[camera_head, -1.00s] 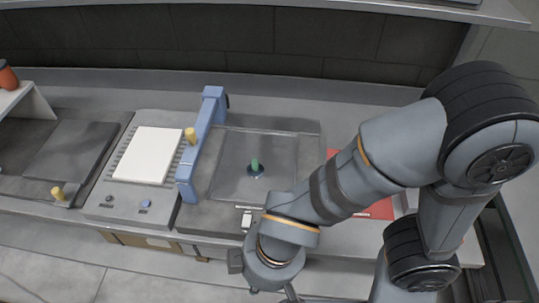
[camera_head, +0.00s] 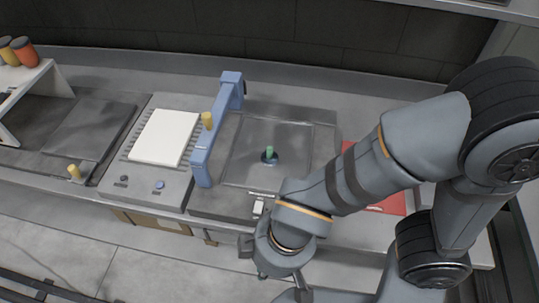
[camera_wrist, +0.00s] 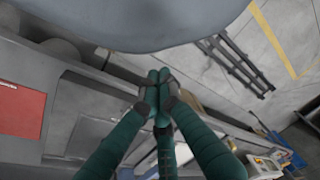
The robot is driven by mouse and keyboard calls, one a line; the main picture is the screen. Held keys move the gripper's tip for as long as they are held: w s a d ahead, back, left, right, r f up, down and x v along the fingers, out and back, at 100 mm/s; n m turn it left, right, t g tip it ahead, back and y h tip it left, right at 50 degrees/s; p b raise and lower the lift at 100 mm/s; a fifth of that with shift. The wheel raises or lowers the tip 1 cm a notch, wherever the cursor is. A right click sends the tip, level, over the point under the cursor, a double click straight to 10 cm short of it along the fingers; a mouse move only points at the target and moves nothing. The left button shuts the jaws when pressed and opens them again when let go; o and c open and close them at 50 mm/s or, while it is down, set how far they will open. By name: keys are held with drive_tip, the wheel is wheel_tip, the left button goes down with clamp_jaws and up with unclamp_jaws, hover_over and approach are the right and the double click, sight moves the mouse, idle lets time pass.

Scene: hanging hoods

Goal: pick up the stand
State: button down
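No object is plainly marked as the stand. A blue bridge-shaped piece (camera_head: 218,127) stands upright across the gap between two counter units. A white shelf-like rack (camera_head: 42,82) is at the far left with jars on it. A small green peg on a dark round base (camera_head: 270,154) sits on the grey plate. In the wrist view, my gripper (camera_wrist: 159,93) has its dark green fingers drawn together at the tips, with nothing visible between them. It is apart from all these pieces. In the head view my arm hides most of it.
A white slab (camera_head: 165,137) lies on a ribbed unit left of the blue piece. A yellow knob (camera_head: 74,172) is farther left. A red panel (camera_head: 390,200) lies partly behind my arm. Orange and yellow jars (camera_head: 22,50) are on the rack. A dark wall rises behind the counter.

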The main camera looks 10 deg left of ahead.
drive_tip(key=c, duration=2.2)
unclamp_jaws()
drive_tip(key=o, duration=0.6)
